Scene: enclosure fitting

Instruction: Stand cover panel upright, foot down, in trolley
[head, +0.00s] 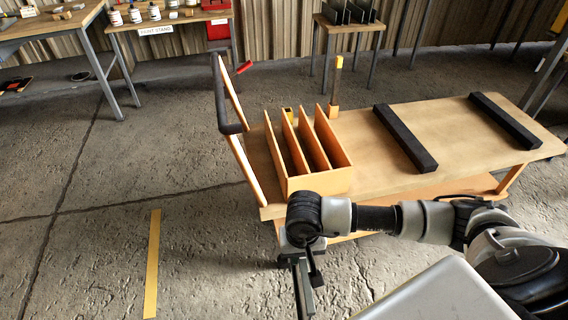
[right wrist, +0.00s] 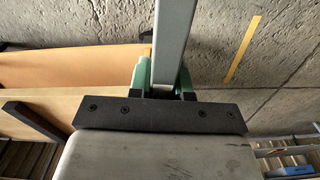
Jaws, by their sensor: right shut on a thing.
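My right gripper (head: 305,262) hangs over the floor just in front of the trolley's near left corner. In the right wrist view its green fingers (right wrist: 162,80) are shut on the grey cover panel (right wrist: 174,40), which shows edge-on as a narrow strip. In the head view the panel (head: 302,292) points down as a thin dark strip, apart from the trolley; I cannot tell which end is its foot. The wooden trolley (head: 385,150) bears an orange slotted rack (head: 322,183) with upright dividers at its left end. The slots look empty. My left gripper is out of view.
Two black bars (head: 405,138) lie across the trolley deck. A dark handle (head: 218,95) rises at the trolley's left end. A short yellow-tipped post (head: 336,90) stands behind the rack. Benches line the back. The floor left of the trolley, with a yellow strip (head: 152,262), is clear.

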